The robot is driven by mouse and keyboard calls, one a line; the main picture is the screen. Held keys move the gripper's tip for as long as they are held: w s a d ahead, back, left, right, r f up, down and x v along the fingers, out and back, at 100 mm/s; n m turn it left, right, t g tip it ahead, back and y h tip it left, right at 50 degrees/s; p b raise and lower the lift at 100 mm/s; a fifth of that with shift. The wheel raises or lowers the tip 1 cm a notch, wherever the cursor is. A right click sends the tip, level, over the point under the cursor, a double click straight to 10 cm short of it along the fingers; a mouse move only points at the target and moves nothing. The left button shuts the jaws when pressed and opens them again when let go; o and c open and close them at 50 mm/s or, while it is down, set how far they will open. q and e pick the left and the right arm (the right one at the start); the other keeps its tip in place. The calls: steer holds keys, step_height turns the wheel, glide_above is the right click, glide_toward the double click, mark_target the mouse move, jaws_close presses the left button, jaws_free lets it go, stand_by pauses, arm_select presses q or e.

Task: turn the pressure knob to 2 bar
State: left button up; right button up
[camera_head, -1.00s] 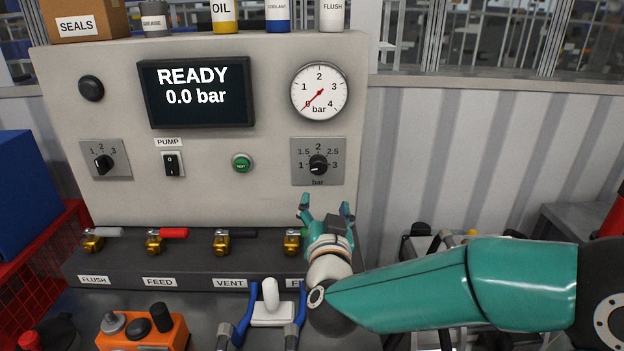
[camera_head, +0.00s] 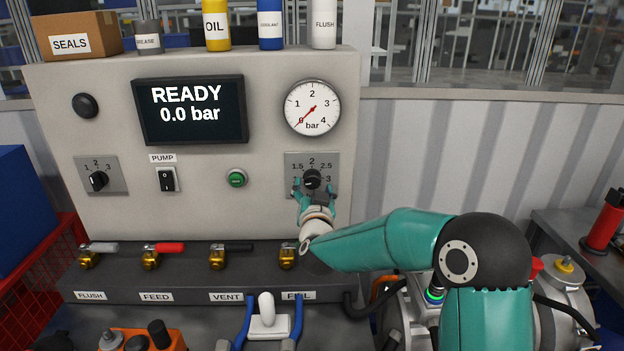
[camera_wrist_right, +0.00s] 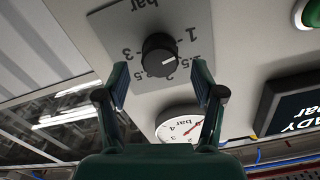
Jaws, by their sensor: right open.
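The pressure knob (camera_head: 312,177) is a round black knob on a grey scale plate (camera_head: 331,160) marked 1 to 3 bar, at the panel's right side. My right gripper (camera_head: 313,187) is open in front of it, fingers towards the panel. In the right wrist view the knob (camera_wrist_right: 158,53) is ahead, between and beyond the two open fingertips (camera_wrist_right: 161,78); no contact shows. Its white mark points towards the low end of the scale, exact reading unclear. The gauge (camera_head: 312,107) needle is at 0, and the screen (camera_head: 190,108) reads READY, 0.0 bar. My left gripper is not in view.
A green button (camera_head: 236,178), a pump switch (camera_head: 166,179) and a selector knob (camera_head: 98,180) are left of the knob. Several valves, including the brass one (camera_head: 287,257), line the ledge below. Bottles and a SEALS box (camera_head: 75,38) stand on top.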

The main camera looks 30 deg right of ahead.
mark_target(312, 180)
steer(key=shift+x, duration=1.15)
